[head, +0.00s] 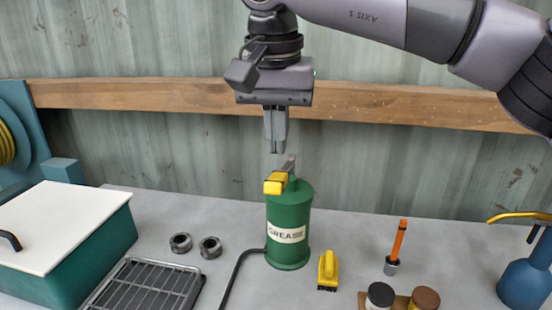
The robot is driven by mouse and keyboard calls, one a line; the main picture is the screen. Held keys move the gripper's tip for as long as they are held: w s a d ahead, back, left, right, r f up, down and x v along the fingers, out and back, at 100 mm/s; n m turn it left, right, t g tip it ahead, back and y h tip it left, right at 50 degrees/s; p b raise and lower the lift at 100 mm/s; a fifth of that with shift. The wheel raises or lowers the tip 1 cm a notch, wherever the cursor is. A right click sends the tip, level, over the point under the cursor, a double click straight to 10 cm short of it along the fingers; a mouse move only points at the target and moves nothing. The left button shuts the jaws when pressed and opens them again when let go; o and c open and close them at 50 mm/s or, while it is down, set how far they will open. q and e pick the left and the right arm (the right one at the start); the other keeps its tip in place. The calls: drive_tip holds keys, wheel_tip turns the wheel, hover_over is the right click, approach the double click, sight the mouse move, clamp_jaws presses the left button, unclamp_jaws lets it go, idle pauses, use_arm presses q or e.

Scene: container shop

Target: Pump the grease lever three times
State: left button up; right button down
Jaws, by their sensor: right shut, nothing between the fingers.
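A green grease pump (289,240) labelled "GREASE" stands upright on the grey bench near the middle of the head view. Its lever (276,184) has a yellow grip end and a grey bar at the top of the can. The yellow end points toward me and sits level with the can's top. My right gripper (276,150) is shut and empty. It points straight down and hangs above the lever, with a small gap seen between the fingertips and the lever. My left gripper is out of view.
A black hose (237,273) runs from the pump. A yellow brush (328,271), an orange-handled tool (398,245), two jars (380,295), two metal rings (181,243), a wire rack (146,285), a green box (103,246) and a blue can (526,279) stand around it.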

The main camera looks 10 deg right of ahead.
sight(277, 177)
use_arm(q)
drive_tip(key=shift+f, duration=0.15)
use_arm(e)
drive_tip(key=shift+s+a+f, duration=0.1)
drive_tip(key=shift+s+f, duration=0.15)
drive_tip(key=shift+f, duration=0.45)
drive_tip(key=shift+s+a+f, duration=0.1)
drive_tip(key=shift+s+f, duration=0.1)
drive_tip(key=shift+f, duration=0.5)
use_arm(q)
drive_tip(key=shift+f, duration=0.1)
use_arm(e)
drive_tip(key=shift+f, duration=0.1)
